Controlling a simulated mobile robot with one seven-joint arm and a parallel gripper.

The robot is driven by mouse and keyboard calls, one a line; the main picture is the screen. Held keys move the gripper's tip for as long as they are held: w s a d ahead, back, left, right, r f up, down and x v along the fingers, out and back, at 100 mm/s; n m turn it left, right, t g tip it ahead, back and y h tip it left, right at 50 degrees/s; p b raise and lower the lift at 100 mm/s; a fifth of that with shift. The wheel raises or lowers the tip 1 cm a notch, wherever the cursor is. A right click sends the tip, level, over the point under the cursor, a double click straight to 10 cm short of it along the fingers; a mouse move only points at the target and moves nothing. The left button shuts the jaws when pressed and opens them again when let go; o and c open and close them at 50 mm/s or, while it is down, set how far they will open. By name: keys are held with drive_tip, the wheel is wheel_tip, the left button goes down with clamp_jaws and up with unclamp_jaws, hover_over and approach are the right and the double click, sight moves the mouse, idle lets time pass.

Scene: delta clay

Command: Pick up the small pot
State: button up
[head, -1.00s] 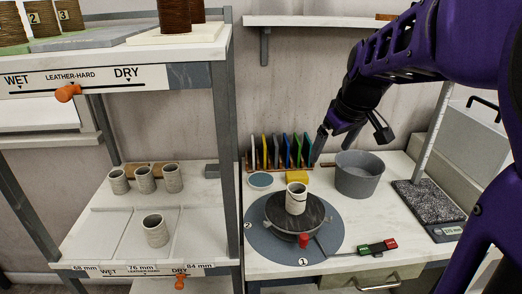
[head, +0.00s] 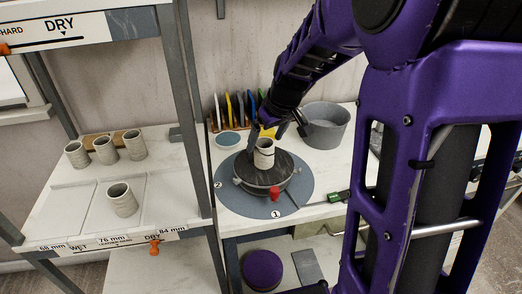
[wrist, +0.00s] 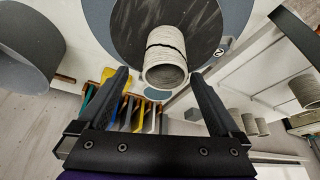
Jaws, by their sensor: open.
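The small pot (head: 264,157) is pale grey-beige with a dark line around it. It stands upright on the dark round wheel head (head: 280,172). My gripper (head: 266,138) is open at the pot's upper back side in the head view. In the wrist view the pot (wrist: 166,55) shows its open mouth between and just beyond the two fingertips of my gripper (wrist: 159,76). The fingers look apart from the pot, with space on both sides. Whether either finger touches it is hard to tell in the head view.
A grey bucket (head: 326,127) stands right of the wheel. A rack of coloured tools (head: 232,108) stands behind. A red clamp knob (head: 275,194) sits at the wheel's front. The shelf at left holds several similar pots (head: 122,200), with a grey post (head: 192,110) between.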

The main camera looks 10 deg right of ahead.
sight(262, 151)
drive_tip(key=f, duration=0.2)
drive_tip(key=a+f, duration=0.1)
drive_tip(key=f, duration=0.1)
drive_tip(key=shift+w, duration=0.25)
drive_tip(key=shift+w+f, duration=0.25)
drive_tip(key=shift+f, duration=0.15)
clamp_jaws()
wheel_tip(262, 151, up, 10)
drive_tip(key=p, duration=0.1)
